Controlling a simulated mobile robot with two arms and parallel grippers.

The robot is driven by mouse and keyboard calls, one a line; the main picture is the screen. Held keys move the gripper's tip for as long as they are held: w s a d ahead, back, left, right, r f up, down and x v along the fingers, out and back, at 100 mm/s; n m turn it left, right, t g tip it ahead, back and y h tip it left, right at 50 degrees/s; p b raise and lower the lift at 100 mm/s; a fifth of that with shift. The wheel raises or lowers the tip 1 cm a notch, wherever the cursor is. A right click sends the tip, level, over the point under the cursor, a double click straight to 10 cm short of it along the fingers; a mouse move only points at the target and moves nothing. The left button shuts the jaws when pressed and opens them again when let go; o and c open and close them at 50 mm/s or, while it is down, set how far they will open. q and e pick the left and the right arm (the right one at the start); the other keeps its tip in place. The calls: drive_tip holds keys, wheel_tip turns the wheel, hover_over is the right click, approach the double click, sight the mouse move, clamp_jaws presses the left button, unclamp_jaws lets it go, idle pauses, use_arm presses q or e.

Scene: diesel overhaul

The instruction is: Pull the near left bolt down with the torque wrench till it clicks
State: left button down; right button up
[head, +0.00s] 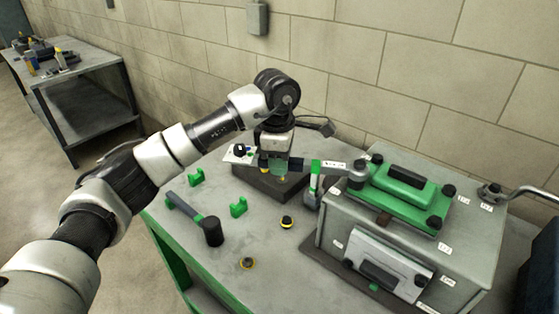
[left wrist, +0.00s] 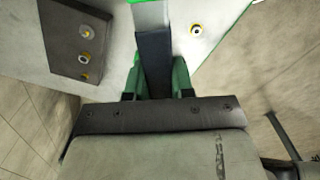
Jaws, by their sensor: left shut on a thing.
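The torque wrench (head: 334,166) lies level, its labelled shaft reaching right from my left gripper (head: 278,168) to the engine block (head: 333,217). Its round dark head (head: 358,174) is over the left corner of the green cover (head: 401,189), hiding the near left bolt; I cannot tell how well it is seated. In the left wrist view, my left gripper (left wrist: 155,82) has its green fingers shut on the wrench's dark grip (left wrist: 153,58). Other dark bolts stand at the cover's corners, such as the near right bolt (head: 434,223). My right gripper is not in view.
A hammer-like tool (head: 209,229), green cradles (head: 238,208) and small yellow-black parts (head: 287,222) lie on the bench left of the block. A dark tray (head: 258,185) sits below my gripper. A bent metal handle (head: 520,192) sticks out at right. The wall is close behind.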

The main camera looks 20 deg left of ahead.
use_arm(q)
drive_tip(key=shift+w+a+r, duration=0.1)
drive_tip(key=shift+w+a, duration=0.05)
drive_tip(key=shift+w, duration=0.3)
idle(0.3)
drive_tip(key=shift+w, duration=0.3)
drive_tip(key=shift+w+b, duration=0.15)
drive_tip(key=shift+b, duration=0.15)
drive_tip(key=shift+w+r+m, duration=0.1)
drive_tip(key=shift+w+m, duration=0.25)
drive_tip(key=shift+m, duration=0.05)
drive_tip(key=shift+w+m, duration=0.3)
drive_tip(key=shift+w, duration=0.2)
idle(0.3)
